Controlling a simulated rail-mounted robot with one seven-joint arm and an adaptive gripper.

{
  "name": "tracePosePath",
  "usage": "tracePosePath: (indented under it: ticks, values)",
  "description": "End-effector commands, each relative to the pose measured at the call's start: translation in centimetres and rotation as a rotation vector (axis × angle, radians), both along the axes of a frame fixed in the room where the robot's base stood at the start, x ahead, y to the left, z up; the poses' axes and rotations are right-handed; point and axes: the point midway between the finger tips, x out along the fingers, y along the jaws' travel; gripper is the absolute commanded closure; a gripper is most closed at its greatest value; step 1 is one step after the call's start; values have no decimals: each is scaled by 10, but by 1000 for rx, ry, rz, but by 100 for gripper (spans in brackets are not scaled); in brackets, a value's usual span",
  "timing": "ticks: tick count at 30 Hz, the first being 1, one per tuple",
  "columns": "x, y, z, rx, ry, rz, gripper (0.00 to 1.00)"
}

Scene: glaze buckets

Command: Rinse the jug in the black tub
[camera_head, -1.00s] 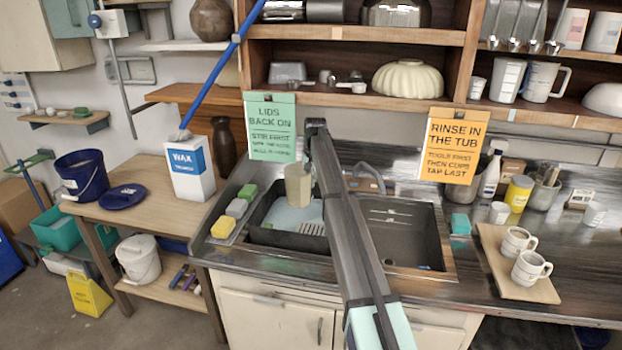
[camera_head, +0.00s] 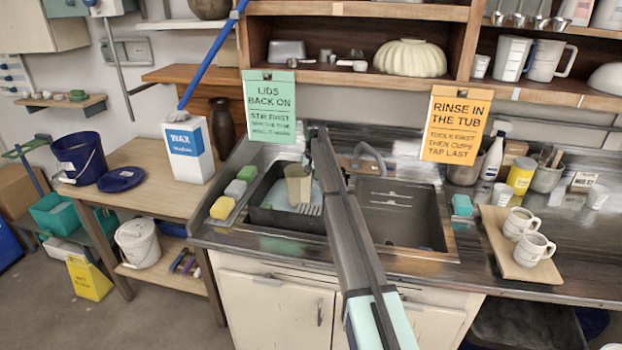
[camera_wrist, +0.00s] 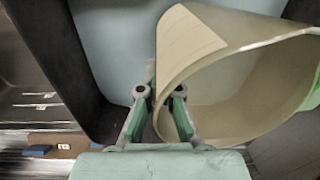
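The beige jug (camera_head: 298,187) is over and partly in the black tub (camera_head: 262,214) at the left of the sink. Pale blue water lies in the tub. In the wrist view the jug (camera_wrist: 235,75) is large, with its open mouth turned toward the camera. My gripper (camera_wrist: 160,92) is closed on the jug's wall, one finger inside the rim and one outside. In the head view my forearm partly covers the gripper. I cannot tell whether the jug touches the water.
Sponges (camera_head: 222,207) line the sink's left edge. A faucet (camera_head: 368,158) stands behind the sink; the right basin (camera_head: 400,215) is empty. Two mugs stand on a wooden board (camera_head: 495,225) at right. Two signs (camera_head: 456,124) hang from the shelf above.

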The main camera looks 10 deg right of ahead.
Motion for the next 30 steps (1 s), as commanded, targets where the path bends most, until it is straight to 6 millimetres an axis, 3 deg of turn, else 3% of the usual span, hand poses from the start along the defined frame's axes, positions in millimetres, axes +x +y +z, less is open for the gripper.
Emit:
tracePosePath:
  ticks: [21,30]
  values:
    - [0,0,-67,1,2,0,100]
    - [0,0,-87,0,0,0,100]
